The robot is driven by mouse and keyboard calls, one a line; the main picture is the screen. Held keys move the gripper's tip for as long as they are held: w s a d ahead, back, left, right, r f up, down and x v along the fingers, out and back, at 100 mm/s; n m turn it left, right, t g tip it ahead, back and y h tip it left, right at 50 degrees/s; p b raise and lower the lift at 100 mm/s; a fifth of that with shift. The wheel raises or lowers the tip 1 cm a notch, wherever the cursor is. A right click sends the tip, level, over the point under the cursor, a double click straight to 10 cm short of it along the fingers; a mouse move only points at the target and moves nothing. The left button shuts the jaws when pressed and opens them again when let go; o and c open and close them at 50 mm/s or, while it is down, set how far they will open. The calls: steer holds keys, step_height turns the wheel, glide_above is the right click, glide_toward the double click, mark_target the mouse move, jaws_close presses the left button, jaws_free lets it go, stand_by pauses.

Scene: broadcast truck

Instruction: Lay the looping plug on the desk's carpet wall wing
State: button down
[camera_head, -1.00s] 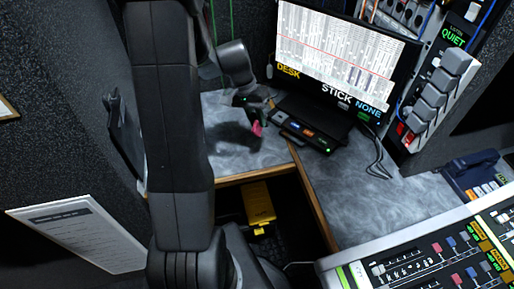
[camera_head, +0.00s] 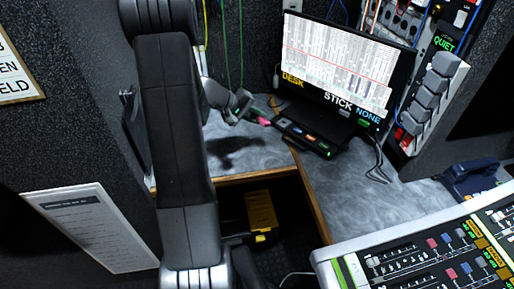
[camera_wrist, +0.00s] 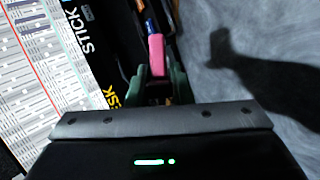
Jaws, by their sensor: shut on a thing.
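My gripper (camera_head: 250,112) is shut on the looping plug (camera_head: 263,122), a small pink piece sticking out past the fingertips. In the wrist view the pink plug (camera_wrist: 156,55), with a blue part beyond it, sits between my green-tipped fingers (camera_wrist: 158,85). The plug is held above the desk, pointing right toward the black box with buttons below the monitor. The desk's left wing (camera_head: 268,156) by the carpet wall (camera_head: 75,125) is a grey marbled top with a wooden front edge. My arm hides part of this wing.
A monitor (camera_head: 345,65) and a black button box (camera_head: 305,138) stand at the back corner, close to the plug. Black cables lie on the right wing (camera_head: 345,195). A mixing console (camera_head: 430,250) is in front right. The left wing's middle looks bare, with only a shadow.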

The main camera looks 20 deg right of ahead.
step_height(320, 180, down, 8)
steer(key=b, duration=0.4)
steer(key=shift+f, duration=0.15)
steer(key=shift+f+b, duration=0.7)
steer(key=shift+b, duration=0.15)
steer(key=c, duration=1.5)
jaws_free()
steer(key=shift+o, duration=0.2)
steer(key=p+v, duration=0.2)
steer(key=v, duration=0.6)
steer(key=shift+r, duration=0.15)
